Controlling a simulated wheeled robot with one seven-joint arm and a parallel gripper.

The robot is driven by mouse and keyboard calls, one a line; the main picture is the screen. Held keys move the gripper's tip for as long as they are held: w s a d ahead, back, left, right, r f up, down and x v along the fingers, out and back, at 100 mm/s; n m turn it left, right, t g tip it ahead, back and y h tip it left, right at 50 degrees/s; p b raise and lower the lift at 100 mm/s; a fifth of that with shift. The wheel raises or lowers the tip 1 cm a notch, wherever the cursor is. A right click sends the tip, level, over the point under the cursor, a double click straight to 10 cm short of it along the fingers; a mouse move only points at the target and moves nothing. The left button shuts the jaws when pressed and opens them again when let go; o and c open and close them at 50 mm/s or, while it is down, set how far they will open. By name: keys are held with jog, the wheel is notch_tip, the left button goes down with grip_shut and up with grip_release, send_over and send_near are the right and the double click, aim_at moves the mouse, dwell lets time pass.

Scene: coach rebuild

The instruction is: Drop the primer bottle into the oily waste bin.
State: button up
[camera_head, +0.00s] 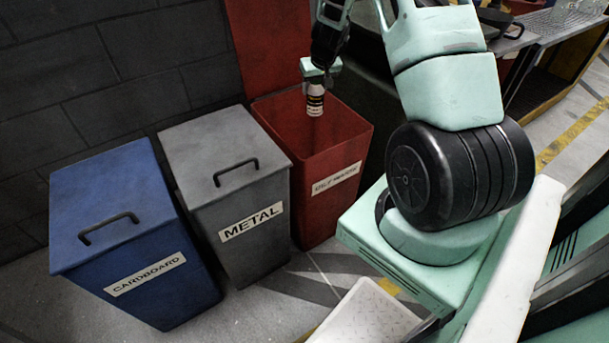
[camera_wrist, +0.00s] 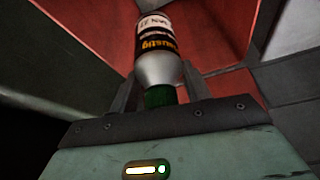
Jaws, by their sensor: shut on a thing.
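The primer bottle (camera_head: 315,101) is small, with a white and grey body and a black label with yellow lettering. My gripper (camera_head: 316,80) is shut on it near its green cap and holds it over the open mouth of the red oily waste bin (camera_head: 343,213). In the wrist view the bottle (camera_wrist: 158,50) points away from my gripper (camera_wrist: 160,95), with the red bin's inner walls (camera_wrist: 210,35) around it. The bin's lid stands raised against the wall behind. The bin's floor is hidden in the head view.
A closed grey bin marked METAL (camera_head: 235,205) stands just left of the red bin. A closed blue bin marked CARDBOARD (camera_head: 130,235) stands farther left. A dark block wall (camera_head: 110,60) is behind them. A workbench (camera_head: 545,40) is at the upper right.

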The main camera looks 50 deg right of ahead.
aim_at(315, 101)
jog(key=shift+f+b, duration=2.05)
jog(key=shift+f, duration=0.75)
jog(key=o, duration=1.2)
jog(key=shift+o, duration=0.2)
jog(key=shift+r, duration=0.1)
jog(key=p+v, duration=0.4)
jog(key=v, duration=1.3)
jog(key=shift+r, duration=0.2)
